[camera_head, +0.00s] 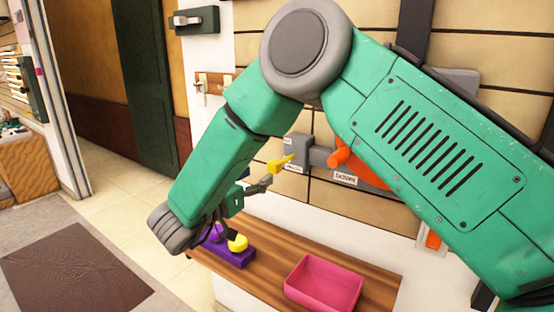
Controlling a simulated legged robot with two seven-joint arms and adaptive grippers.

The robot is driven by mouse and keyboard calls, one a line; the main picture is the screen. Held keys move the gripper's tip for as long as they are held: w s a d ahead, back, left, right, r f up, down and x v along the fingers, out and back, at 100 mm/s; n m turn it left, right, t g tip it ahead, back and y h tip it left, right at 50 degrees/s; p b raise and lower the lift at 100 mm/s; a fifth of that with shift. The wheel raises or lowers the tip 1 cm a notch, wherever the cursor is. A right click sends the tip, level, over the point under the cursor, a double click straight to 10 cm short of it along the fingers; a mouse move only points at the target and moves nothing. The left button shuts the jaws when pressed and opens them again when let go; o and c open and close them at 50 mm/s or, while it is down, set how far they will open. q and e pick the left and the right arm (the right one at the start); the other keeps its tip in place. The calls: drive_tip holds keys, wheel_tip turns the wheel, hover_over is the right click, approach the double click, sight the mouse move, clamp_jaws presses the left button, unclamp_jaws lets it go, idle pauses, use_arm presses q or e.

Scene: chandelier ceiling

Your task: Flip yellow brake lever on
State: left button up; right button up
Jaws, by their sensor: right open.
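A small yellow lever (281,164) sticks out from a grey box (299,150) on the wall, near the middle of the head view. My right arm crosses the picture from the right and bends back at the wrist. My right gripper (264,184) is open and points up and right, with its dark fingers just below and left of the yellow lever. From this view I cannot tell whether the fingertips touch it. My left gripper is out of view.
An orange lever (341,157) is partly hidden by my arm. Below is a wooden shelf (275,270) with a pink bin (322,284) and a purple box (234,258) with a yellow button (238,243). A dark mat (75,267) lies on the floor left.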

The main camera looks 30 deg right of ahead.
sight(280, 162)
drive_tip(key=x, duration=1.1)
drive_tip(key=shift+f+p, duration=0.3)
drive_tip(key=shift+p, duration=0.1)
drive_tip(key=shift+a+r, duration=0.15)
drive_tip(key=shift+a, duration=0.35)
drive_tip(key=shift+c, duration=0.5)
drive_tip(key=c, duration=0.7)
drive_tip(key=shift+s+d, duration=0.1)
clamp_jaws()
drive_tip(key=shift+d, duration=0.1)
